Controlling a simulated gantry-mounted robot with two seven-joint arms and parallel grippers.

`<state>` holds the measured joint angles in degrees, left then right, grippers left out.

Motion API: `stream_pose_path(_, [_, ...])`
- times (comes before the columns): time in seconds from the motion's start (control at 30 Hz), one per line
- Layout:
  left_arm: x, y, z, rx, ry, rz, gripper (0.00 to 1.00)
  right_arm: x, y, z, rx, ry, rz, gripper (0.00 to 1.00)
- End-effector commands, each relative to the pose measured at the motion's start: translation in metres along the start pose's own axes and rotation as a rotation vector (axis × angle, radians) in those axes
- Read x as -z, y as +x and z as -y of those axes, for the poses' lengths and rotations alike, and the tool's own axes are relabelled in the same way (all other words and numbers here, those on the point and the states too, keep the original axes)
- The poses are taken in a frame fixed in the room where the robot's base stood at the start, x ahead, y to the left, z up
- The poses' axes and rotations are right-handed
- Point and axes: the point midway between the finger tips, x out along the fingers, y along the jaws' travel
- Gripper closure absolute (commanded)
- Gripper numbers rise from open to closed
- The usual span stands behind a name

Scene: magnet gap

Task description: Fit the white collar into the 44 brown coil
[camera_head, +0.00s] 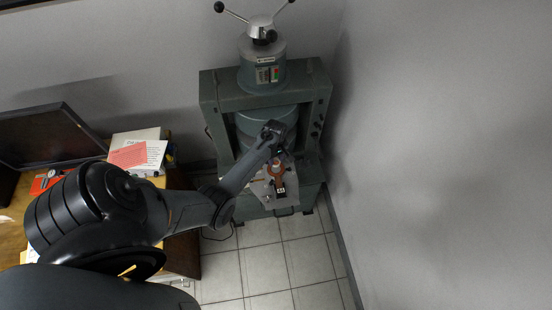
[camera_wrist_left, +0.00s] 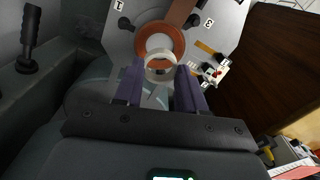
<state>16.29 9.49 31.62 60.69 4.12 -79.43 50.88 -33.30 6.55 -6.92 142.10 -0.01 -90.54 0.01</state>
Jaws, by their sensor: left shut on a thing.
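The white collar (camera_wrist_left: 150,72) is a pale ring between the two purple fingertips of my left gripper (camera_wrist_left: 160,70) in the left wrist view. The gripper is shut on it. The brown coil (camera_wrist_left: 141,42) is an orange-brown ring lying on a grey plate (camera_wrist_left: 225,30). The collar appears in front of the coil's lower part in that view; I cannot tell whether they touch. In the head view the coil (camera_head: 269,171) shows just below my left gripper (camera_head: 278,152), and the collar is too small to make out. My right gripper is not in view.
The tall green magnet frame (camera_head: 210,90) stands around the work spot, with a cylinder (camera_head: 262,75) above. Small tagged pieces (camera_wrist_left: 212,70) lie on the plate beside the coil. A wooden desk (camera_head: 180,240) with papers (camera_head: 140,155) stands left. Tiled floor (camera_head: 270,265) is clear in front.

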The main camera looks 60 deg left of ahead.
Motion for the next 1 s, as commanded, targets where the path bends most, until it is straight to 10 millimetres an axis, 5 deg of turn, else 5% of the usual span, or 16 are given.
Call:
stream_pose_path(0.2, [0.0, -0.002, 0.0, 0.0, 0.014, 0.0, 0.87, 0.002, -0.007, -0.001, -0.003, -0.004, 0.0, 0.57])
stream_pose_path(1.0, [0.0, 0.044, 0.0, 0.0, 0.015, 0.0, 0.87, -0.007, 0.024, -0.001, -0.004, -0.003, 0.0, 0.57])
